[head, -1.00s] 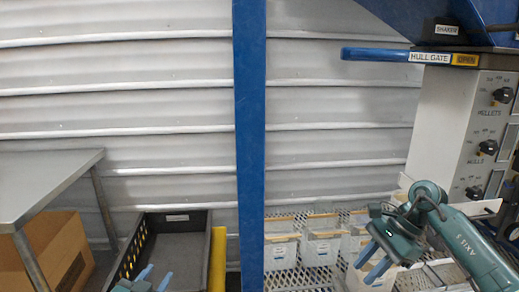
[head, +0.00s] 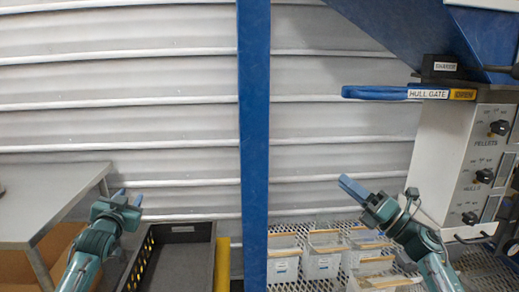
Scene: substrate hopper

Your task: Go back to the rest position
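My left gripper (head: 129,196) is raised in front of the corrugated wall, just right of the grey table. Its two blue fingertips stand apart with nothing between them. My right gripper (head: 353,189) is raised in front of the wall, right of the blue post and above the white bins. Its blue fingers point up and left and overlap from this angle, so their gap cannot be judged. No held object shows at it.
A blue post (head: 254,150) stands between my arms. A grey table (head: 50,195) is at left, a black crate (head: 150,245) below my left gripper. White bins (head: 322,262) sit on a mesh shelf. A control box (head: 455,150) and the blue hull gate handle (head: 375,92) are at right.

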